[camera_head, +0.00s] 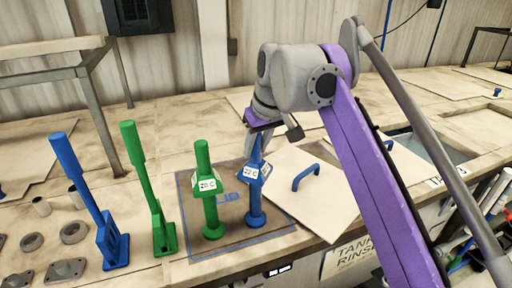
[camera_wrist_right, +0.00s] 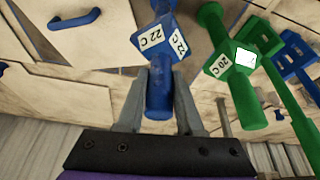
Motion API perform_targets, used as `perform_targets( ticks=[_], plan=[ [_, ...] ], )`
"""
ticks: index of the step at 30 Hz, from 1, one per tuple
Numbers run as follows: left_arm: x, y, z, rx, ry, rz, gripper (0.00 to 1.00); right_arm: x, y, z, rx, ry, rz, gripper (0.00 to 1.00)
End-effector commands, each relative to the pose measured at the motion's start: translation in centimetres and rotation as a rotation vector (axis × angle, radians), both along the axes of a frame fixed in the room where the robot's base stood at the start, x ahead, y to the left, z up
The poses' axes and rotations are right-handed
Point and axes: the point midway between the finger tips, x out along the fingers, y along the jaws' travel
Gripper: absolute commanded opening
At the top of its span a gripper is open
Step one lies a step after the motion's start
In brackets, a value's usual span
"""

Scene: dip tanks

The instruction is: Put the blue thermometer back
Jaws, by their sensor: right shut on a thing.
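The blue thermometer (camera_head: 255,200) is upright at the right side of the brown square marked LID (camera_head: 234,233), with a white 22 C label on its block. It also shows in the right wrist view (camera_wrist_right: 158,95). My right gripper (camera_head: 254,148) comes from above and is shut on its upper handle, with a finger on each side. I cannot tell whether its foot touches the surface. A similar green thermometer (camera_head: 208,205), labelled 20 C, stands close to its left and shows in the wrist view (camera_wrist_right: 240,95). My left gripper is not in view.
A tank lid with a blue handle (camera_head: 307,178) lies just right of the thermometer. Blue (camera_head: 87,190) and green (camera_head: 148,195) paddle-shaped tools stand to the left, near metal rings (camera_head: 74,232). An open tank (camera_head: 430,150) is behind my right arm.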

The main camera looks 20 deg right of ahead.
Motion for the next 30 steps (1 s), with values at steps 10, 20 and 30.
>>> perform_targets(
  ticks=[10,20,30],
  plan=[
    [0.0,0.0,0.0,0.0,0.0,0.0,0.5,0.0,0.0,-0.1,0.0,-0.001,0.0,0.43],
    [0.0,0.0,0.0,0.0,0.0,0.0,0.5,0.0,0.0,0.0,0.0,-0.001,0.0,0.65],
    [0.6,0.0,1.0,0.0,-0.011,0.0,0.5,-1.0,-0.1,3.0,0.001,-0.003,-0.001,0.65]
  ],
)
